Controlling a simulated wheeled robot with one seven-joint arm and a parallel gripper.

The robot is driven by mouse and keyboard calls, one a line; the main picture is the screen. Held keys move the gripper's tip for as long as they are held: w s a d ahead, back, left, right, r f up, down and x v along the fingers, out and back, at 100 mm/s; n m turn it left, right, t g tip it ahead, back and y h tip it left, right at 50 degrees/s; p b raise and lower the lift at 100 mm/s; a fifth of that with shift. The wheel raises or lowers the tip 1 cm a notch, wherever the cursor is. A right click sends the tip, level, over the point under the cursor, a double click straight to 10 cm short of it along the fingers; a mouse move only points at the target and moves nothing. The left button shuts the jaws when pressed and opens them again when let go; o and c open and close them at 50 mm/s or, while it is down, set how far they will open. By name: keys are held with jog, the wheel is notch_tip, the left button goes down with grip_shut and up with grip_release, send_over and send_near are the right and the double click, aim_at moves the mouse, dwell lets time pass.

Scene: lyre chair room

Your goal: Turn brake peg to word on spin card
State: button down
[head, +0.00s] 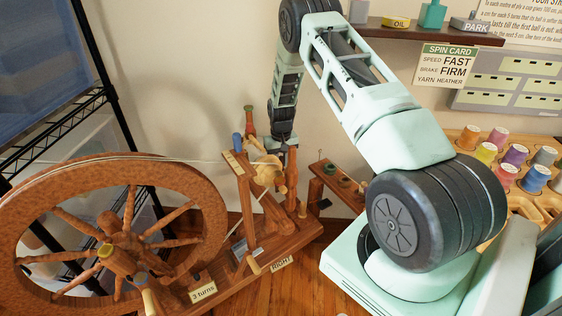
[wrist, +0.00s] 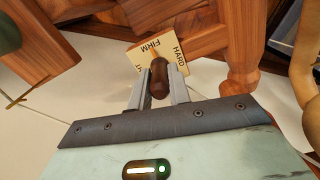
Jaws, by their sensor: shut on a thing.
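The spin card (head: 446,65) on the back wall reads SPEED FAST, BRAKE FIRM, YARN HEATHER. In the wrist view the brake peg (wrist: 159,76) is a dark brown rounded handle between the two grey fingers of my gripper (wrist: 160,92), which is shut on it. Behind the peg is a pale word plate (wrist: 174,62) with FIRM and HARD, upside down in this view. A third word at its left is mostly hidden. In the head view, the fingers and peg are hidden at the spinning wheel's upright.
The spinning wheel (head: 205,205) fills the lower left, with a drive cord running to the flyer. Labels "3 turns" (head: 203,292) and "RIGHT" (head: 282,263) sit on its base. A shelf (head: 430,34) and a rack of coloured spools (head: 510,160) stand at right.

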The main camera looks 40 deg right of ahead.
aim_at(281, 156)
jog(key=c, duration=1.3)
grip_release()
notch_tip(281, 156, up, 18)
jog(key=shift+f, duration=0.25)
jog(key=s+a+r+n+p, duration=0.3)
jog(key=s+a+r, duration=0.4)
jog(key=s+a, duration=0.4)
jog(key=s+a+r+n+p, duration=0.3)
jog(key=s+a+r+n, duration=0.2)
jog(key=s+a, duration=0.6)
jog(key=s+a+r+n+p, duration=0.3)
jog(key=s+a+r, duration=0.6)
jog(key=a, duration=1)
jog(key=shift+s+n+y+p, duration=0.35)
jog(key=shift+s+n, duration=0.35)
jog(key=shift+s, duration=0.4)
